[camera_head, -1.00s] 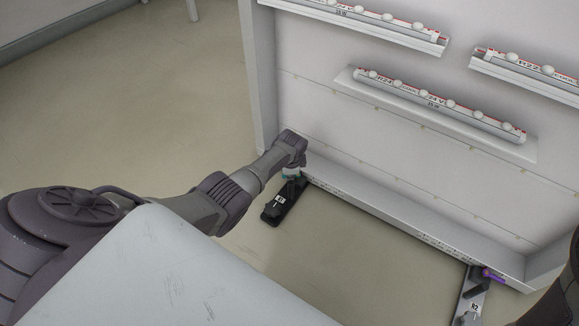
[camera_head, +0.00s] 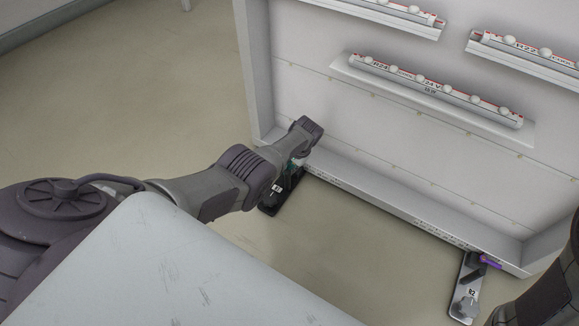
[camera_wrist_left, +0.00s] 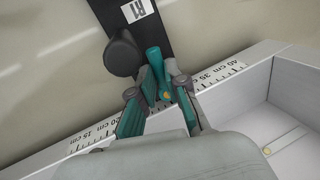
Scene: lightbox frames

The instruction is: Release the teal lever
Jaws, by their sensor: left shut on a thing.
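The teal lever (camera_wrist_left: 155,62) stands up beside a black round knob on a dark base plate marked R1. In the left wrist view it lies between the two fingers of my left gripper (camera_wrist_left: 156,87), which is shut on it. An orange spot shows low between the fingers. In the head view my left gripper (camera_head: 295,164) is at the left end of the frame's bottom rail, and my arm hides most of the lever. The black base plate (camera_head: 270,207) shows partly below my arm. My right gripper is out of view.
A second base plate (camera_head: 463,304) marked R2, with a purple lever (camera_head: 490,262), stands at the right end of the bottom rail (camera_head: 390,207). A white upright panel (camera_head: 300,100) with light bars (camera_head: 435,88) rises behind. Open floor lies between the plates.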

